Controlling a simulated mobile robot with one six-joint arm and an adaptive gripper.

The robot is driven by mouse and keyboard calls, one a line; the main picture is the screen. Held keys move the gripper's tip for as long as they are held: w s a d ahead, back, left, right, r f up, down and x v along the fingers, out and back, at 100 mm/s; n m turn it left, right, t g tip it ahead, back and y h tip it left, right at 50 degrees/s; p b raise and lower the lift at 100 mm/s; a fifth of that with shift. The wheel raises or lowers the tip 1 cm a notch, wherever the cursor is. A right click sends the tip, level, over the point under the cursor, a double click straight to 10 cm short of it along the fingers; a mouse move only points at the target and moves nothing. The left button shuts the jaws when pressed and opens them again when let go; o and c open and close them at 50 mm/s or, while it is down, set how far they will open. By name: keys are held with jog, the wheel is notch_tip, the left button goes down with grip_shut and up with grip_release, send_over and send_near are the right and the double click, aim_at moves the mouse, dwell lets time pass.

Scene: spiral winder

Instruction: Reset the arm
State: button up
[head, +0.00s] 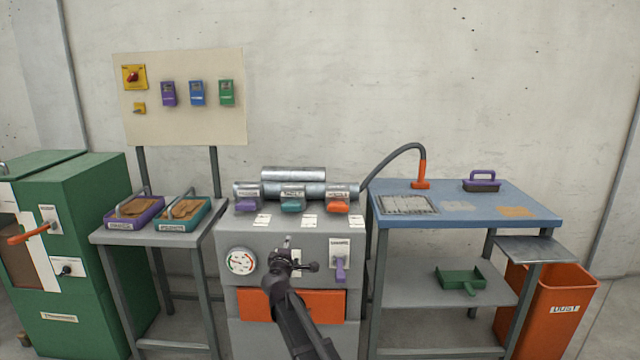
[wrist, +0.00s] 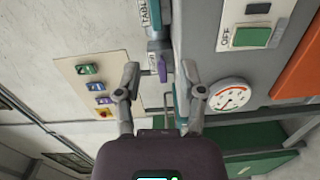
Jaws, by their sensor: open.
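My gripper (head: 292,257) is in front of the grey winder machine (head: 300,228), near the middle of its front panel in the head view. In the wrist view my gripper (wrist: 160,78) has its two fingers spread apart with nothing held between them. A small purple part (wrist: 162,68) of the machine shows in the gap, behind the fingers. The gripper hides part of the panel between the round gauge (head: 241,261) and the purple lever (head: 340,268). The gauge also shows in the wrist view (wrist: 232,95), right of the fingers, with a green button (wrist: 250,37) above it.
An orange drawer front (head: 325,304) is behind my arm. Metal rollers (head: 293,174) lie on the machine's top. A side table (head: 152,234) with two trays stands left. A blue-topped bench (head: 455,213) and an orange bin (head: 560,318) stand right. A green cabinet (head: 95,230) is far left.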

jog(key=s+d+f+m+g+h, duration=0.35)
jog(key=s+d+f+m, duration=0.2)
jog(key=d, duration=0.55)
jog(key=s+d+f+m+g+h, duration=0.2)
jog(key=s+d+f+m+g, duration=0.35)
jog(key=d, duration=0.55)
jog(key=s+d+f+m+g+y, duration=0.2)
jog(key=s+g, duration=0.1)
jog(key=s, duration=0.5)
jog(key=s+d+f+m+g+y, duration=0.1)
jog(key=s+f+m+g+y, duration=0.15)
jog(key=s, duration=0.55)
jog(key=s+d+f+m+g+y, duration=0.1)
jog(key=s+d+f+g+y, duration=0.15)
jog(key=s, duration=0.55)
notch_tip(320, 180, up, 26)
jog(key=a+p, duration=0.1)
jog(key=p, duration=2.5)
jog(key=shift+g, duration=0.3)
